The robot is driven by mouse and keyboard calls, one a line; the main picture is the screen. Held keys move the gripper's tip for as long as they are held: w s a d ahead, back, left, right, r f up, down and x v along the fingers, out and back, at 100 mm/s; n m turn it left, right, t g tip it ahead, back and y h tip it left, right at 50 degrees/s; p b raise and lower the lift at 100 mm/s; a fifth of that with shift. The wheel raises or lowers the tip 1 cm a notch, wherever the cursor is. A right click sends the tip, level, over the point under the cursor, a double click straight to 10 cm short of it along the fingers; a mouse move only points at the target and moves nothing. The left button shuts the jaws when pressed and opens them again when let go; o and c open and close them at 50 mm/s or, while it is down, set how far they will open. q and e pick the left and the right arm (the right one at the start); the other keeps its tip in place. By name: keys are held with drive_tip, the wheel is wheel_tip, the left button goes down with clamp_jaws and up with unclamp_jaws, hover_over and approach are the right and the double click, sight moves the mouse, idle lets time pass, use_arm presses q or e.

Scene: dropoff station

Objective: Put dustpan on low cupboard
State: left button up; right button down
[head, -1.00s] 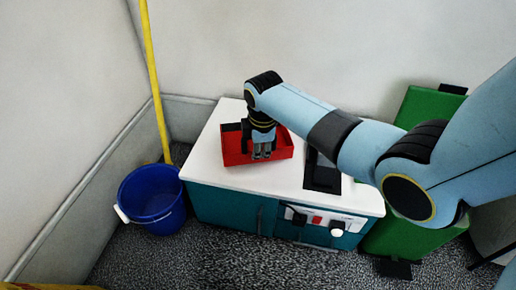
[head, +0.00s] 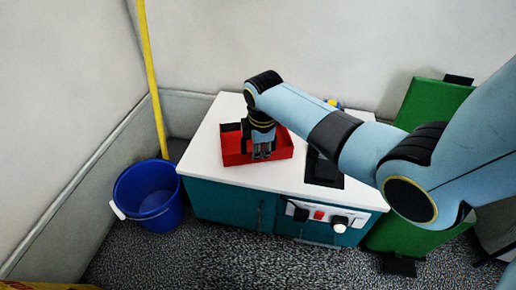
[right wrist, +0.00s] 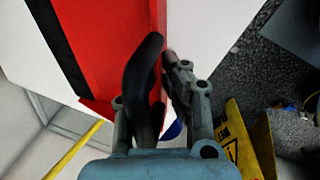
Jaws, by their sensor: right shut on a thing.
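The red dustpan (head: 232,157) is over the white top of the low cupboard (head: 205,140) and appears to lie flat on it, towards the left half. The cupboard has teal doors and a front panel with knobs. My right gripper (head: 262,155) points down and is shut on the dustpan's near wall. In the right wrist view, the gripper (right wrist: 163,60) pinches the red edge of the dustpan (right wrist: 105,40), with the white top beyond. The gripper hides part of the dustpan. My left gripper is not in view.
A blue bucket (head: 148,195) and a yellow pole (head: 152,80) stand left of the cupboard. A black plate (head: 323,170) is set in its top, right of the dustpan. A green bin (head: 425,100) stands at the right. A yellow sign (right wrist: 243,140) shows in the right wrist view.

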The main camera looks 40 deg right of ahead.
idle(0.3)
drive_tip(key=shift+f, duration=0.45)
drive_tip(key=c, duration=1.4)
unclamp_jaws()
drive_tip(key=shift+r, duration=0.25)
wheel_tip(320, 180, up, 10)
drive_tip(key=shift+f, duration=0.2)
